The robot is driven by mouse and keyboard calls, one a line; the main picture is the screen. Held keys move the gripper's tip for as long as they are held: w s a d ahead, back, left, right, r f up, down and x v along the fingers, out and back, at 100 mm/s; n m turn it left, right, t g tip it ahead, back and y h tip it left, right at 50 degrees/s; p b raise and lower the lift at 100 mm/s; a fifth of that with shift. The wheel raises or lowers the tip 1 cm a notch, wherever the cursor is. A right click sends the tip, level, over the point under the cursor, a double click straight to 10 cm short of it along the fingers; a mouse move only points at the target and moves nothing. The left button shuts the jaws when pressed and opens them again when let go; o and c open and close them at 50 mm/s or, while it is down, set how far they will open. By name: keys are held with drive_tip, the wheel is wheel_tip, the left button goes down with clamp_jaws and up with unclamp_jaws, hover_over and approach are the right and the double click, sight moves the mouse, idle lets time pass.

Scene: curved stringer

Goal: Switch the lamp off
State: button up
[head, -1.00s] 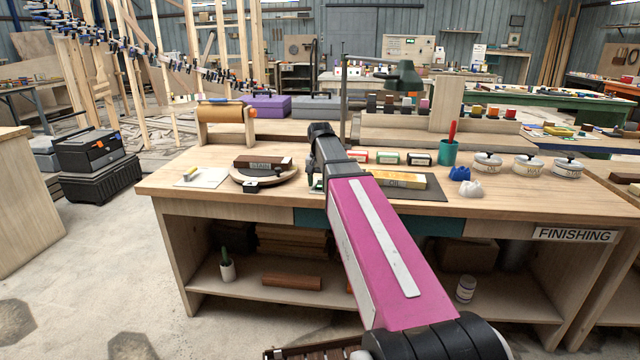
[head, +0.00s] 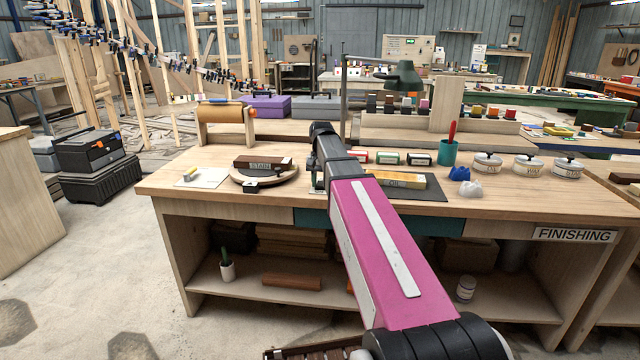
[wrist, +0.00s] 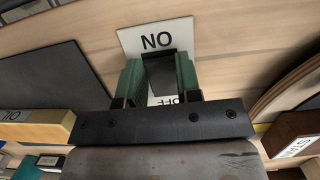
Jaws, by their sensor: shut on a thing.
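The lamp (head: 405,77) has a green shade on a thin dark post at the back of the finishing bench; I cannot tell if it is lit. In the wrist view, a white switch plate (wrist: 133,40) lies on the wood, with "ON" and "OFF" printed upside down in the picture. A black switch piece (wrist: 158,68) stands between the two words. My gripper (wrist: 158,74) has its green fingers on either side of this piece, shut on it. "OFF" is partly covered by the gripper. In the head view, my arm mostly hides the gripper and switch.
On the bench (head: 520,210), a round turntable with a brown block (head: 262,163) stands left of my arm. A dark mat (head: 428,190) with a yellow block (head: 400,180) lies to the right. A green cup (head: 447,152) and several white tins stand farther right.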

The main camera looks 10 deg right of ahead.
drive_tip(key=shift+w+r+g, duration=0.1)
drive_tip(key=shift+g, duration=0.3)
drive_tip(key=o, duration=0.9)
